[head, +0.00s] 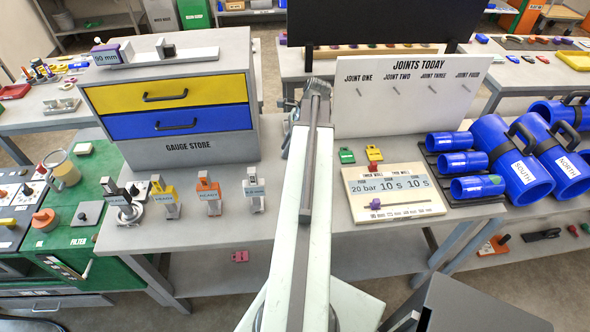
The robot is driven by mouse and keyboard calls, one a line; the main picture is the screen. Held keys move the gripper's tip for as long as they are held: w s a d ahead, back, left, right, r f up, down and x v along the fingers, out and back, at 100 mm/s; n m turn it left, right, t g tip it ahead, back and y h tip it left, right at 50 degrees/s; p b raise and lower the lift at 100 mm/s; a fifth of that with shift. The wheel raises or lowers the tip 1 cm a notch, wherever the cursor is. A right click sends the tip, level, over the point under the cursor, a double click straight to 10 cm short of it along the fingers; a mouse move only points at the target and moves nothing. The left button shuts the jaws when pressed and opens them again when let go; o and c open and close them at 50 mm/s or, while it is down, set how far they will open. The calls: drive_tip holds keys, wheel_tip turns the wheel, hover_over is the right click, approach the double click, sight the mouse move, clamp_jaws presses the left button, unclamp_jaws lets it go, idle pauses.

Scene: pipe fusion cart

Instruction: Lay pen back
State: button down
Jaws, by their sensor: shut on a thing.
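My gripper (318,87) is at the far end of my outstretched arm, by the left edge of the white JOINTS TODAY board (408,98). It is small and mostly hidden by my own arm. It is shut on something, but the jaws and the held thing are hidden.
The gauge store drawer unit (190,148) stands left of my arm, with several labelled clamps in front. A green tag (346,155) and a red and yellow piece (374,157) stand behind the panel. Blue pipes (509,160) lie at the right. Bare grey bench shows left of my arm.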

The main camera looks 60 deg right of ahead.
wheel_tip(320, 180, down, 9)
drive_tip(key=b, duration=0.8)
drive_tip(key=shift+s+f, duration=0.1)
drive_tip(key=shift+r, duration=0.2)
drive_tip(key=shift+f, duration=0.15)
drive_tip(key=c, duration=1.2)
unclamp_jaws()
drive_tip(key=shift+c, duration=0.2)
drive_tip(key=p+v, duration=0.7)
drive_tip(key=v, duration=0.1)
drive_tip(key=shift+a, duration=0.2)
